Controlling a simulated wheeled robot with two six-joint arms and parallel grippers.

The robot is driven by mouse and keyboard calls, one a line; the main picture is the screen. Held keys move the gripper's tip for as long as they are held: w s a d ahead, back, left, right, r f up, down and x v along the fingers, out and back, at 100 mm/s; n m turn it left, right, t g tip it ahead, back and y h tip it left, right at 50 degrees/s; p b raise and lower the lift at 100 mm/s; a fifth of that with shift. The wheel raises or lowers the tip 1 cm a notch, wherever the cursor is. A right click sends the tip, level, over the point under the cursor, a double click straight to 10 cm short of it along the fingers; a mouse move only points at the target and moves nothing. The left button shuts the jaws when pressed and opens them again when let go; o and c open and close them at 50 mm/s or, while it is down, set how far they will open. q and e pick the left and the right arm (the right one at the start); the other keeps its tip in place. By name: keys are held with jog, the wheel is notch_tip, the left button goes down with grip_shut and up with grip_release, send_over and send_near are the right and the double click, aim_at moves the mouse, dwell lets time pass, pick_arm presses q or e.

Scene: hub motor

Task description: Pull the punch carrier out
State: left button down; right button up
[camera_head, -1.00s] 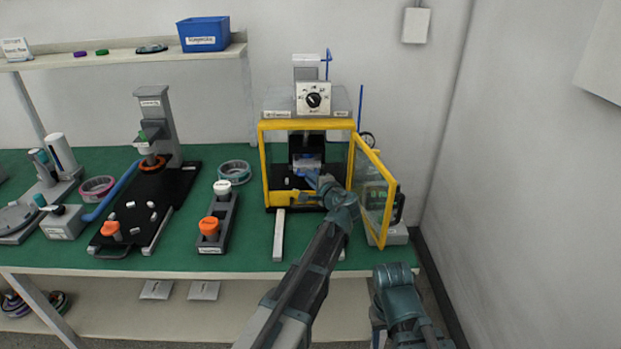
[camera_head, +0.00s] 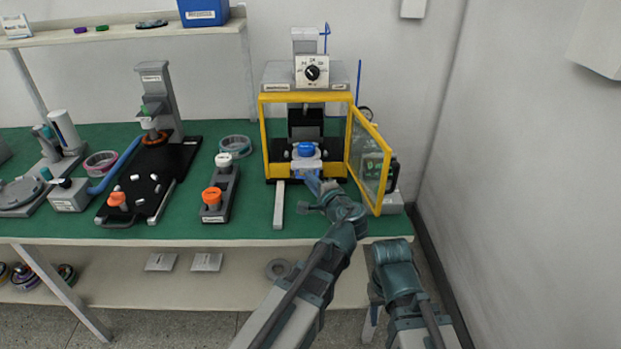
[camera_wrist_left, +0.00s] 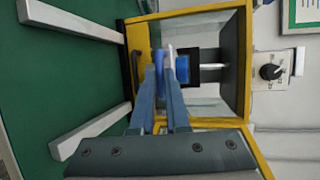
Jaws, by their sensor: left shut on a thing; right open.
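The punch carrier (camera_head: 299,165) is a light block with a blue round part (camera_head: 306,148) on top. It sits at the front opening of the yellow-framed press enclosure (camera_head: 264,150), partly drawn forward. My left gripper (camera_head: 311,181) is shut on the carrier's front; in the left wrist view its two fingers (camera_wrist_left: 160,85) reach to the blue part (camera_wrist_left: 182,69), and the exact contact is hard to see. My right gripper (camera_head: 392,252) is low at the right, in front of the table edge, apart from everything; its fingertips are not clearly seen.
The yellow-framed door (camera_head: 372,165) stands open to the right of my left gripper. Two pale rails (camera_head: 279,205) stick out in front of the enclosure. A grey stand with an orange knob (camera_head: 212,197) is to the left. Green table is free between them.

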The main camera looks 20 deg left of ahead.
pick_arm(q)
jog(key=c, duration=0.9)
grip_release()
jog(key=shift+s, duration=0.1)
pick_arm(e)
jog(key=shift+d, duration=0.1)
